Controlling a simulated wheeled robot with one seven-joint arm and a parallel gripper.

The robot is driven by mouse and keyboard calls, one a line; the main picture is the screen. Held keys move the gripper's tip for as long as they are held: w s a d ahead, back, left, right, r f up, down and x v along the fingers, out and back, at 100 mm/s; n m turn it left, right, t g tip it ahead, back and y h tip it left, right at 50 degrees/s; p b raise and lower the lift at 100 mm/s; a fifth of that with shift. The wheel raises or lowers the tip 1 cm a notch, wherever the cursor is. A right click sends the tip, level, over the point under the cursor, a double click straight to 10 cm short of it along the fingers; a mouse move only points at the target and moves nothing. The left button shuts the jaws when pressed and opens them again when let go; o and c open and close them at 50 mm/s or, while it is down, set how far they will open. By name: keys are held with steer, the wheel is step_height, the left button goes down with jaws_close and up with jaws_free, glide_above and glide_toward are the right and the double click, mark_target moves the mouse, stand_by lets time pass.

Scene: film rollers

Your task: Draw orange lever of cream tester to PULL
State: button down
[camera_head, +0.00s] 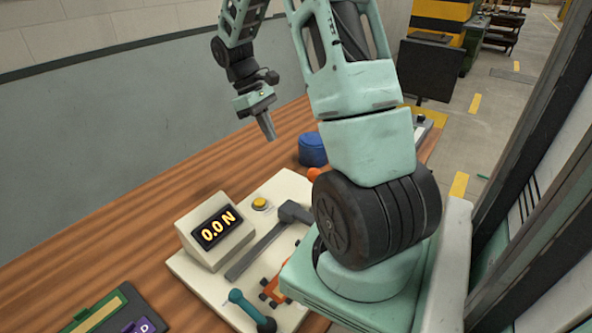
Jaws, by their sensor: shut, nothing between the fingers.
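The cream tester (187,274) stands on the wooden table, with a display box (214,229) reading 0.0 N. A yellow button (260,203), a dark grey rail with a block (262,245) and a teal-handled part (246,305) are on its plate. An orange part (272,291) lies low on the plate, partly hidden by my arm. An orange knob (313,174) shows beside my arm at the plate's far end; I cannot tell whether it tops the lever. No PULL marking is readable. My gripper (268,132) is shut and empty, pointing down, apart from the tester and beyond it.
A blue round container (313,149) stands on the table behind the tester. A dark tray with green and purple pieces (115,318) is at the lower left. A grey wall (90,150) runs along the left. Bare table (130,235) lies between wall and tester.

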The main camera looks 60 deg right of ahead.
steer(key=shift+s+d, duration=0.1)
steer(key=shift+d, duration=0.15)
steer(key=shift+f, duration=0.15)
steer(key=s+f+p, duration=0.1)
steer(key=s+f, duration=0.7)
steer(key=shift+d, duration=0.15)
steer(key=shift+s+p, duration=0.1)
steer(key=shift+p, duration=0.25)
